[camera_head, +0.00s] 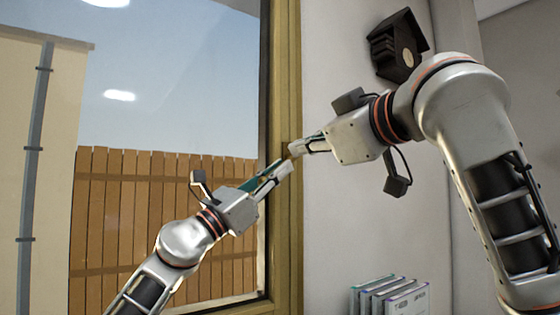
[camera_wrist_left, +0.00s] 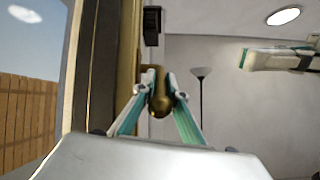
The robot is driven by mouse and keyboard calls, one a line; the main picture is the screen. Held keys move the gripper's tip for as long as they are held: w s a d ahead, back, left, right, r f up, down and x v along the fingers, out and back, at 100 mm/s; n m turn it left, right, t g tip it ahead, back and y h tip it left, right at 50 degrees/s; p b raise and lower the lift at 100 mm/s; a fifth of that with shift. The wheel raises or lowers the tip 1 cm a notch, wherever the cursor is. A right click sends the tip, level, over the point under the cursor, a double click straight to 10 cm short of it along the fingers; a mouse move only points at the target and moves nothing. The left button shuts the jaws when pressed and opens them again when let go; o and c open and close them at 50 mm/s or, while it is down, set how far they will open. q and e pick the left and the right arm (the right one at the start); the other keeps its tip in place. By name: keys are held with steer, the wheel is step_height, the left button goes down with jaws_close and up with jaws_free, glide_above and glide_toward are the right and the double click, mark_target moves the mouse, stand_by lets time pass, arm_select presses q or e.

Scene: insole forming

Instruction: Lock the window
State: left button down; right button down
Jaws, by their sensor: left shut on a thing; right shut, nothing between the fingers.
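The window (camera_head: 170,110) has a wooden frame (camera_head: 287,240) and stands at the left of the head view. A brass-coloured handle (camera_wrist_left: 159,103) on the frame shows in the left wrist view, between the fingertips of my left gripper (camera_wrist_left: 160,88). That gripper (camera_head: 285,167) is shut on the handle. In the head view the fingers hide most of the handle. My right gripper (camera_head: 296,149) is shut and empty, its tips by the frame just above the left one. It also shows at the right of the left wrist view (camera_wrist_left: 250,59), apart from the handle.
A dark house-shaped box (camera_head: 397,50) hangs on the wall above my right arm. Several books or cases (camera_head: 390,295) stand low beside the frame. A floor lamp (camera_wrist_left: 201,100) stands farther back. A wooden fence (camera_head: 150,200) shows beyond the glass.

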arm_select(q)
steer(key=shift+t, duration=0.3)
arm_select(e)
steer(key=d+x, duration=0.1)
steer(key=x, duration=0.8)
steer(key=shift+w+f, duration=0.4)
steer(key=shift+w, duration=0.3)
steer(key=shift+a, duration=0.1)
